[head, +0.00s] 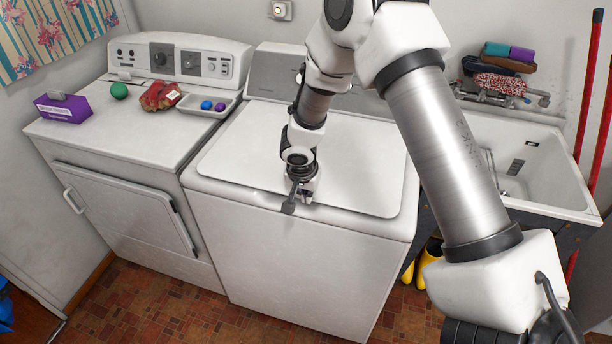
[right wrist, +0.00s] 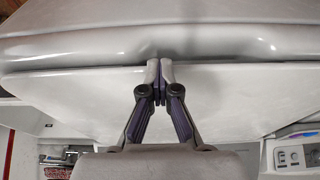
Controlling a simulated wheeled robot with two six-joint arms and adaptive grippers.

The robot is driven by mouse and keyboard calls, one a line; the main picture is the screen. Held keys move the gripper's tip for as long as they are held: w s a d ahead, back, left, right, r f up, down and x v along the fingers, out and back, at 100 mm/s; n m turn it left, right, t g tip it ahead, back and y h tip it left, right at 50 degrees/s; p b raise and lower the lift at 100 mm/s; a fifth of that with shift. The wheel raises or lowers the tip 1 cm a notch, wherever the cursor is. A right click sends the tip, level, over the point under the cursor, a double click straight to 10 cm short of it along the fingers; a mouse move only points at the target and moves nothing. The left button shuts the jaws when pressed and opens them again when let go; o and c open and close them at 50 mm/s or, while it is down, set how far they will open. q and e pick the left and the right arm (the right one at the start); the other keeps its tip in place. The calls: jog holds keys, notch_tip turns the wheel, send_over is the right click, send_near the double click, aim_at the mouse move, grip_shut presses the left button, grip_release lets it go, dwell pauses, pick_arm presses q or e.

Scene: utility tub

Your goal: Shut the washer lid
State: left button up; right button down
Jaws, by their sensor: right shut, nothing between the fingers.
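The white washer (head: 290,265) stands in the middle of the head view. Its lid (head: 245,150) lies down flat over the top, with no opening visible beneath it. My right gripper (head: 289,206) is at the middle of the lid's front edge, fingers shut with nothing between them. In the right wrist view the fingertips (right wrist: 160,70) are together at the lid's edge (right wrist: 75,95), beside the washer's rounded front rim (right wrist: 80,48). I cannot tell whether they touch the lid. My arm hides part of the lid and control panel. My left gripper is out of view.
A dryer (head: 125,215) stands at left, with a purple box (head: 65,108), green ball (head: 119,91), red bag (head: 160,96) and a tray (head: 190,106) with small balls on it. A utility tub (head: 545,165) is at right. Yellow boots (head: 425,262) stand beside the washer.

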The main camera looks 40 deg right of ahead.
jog(key=p+v, duration=0.1)
jog(key=v, duration=1.2)
jog(key=shift+r, duration=0.35)
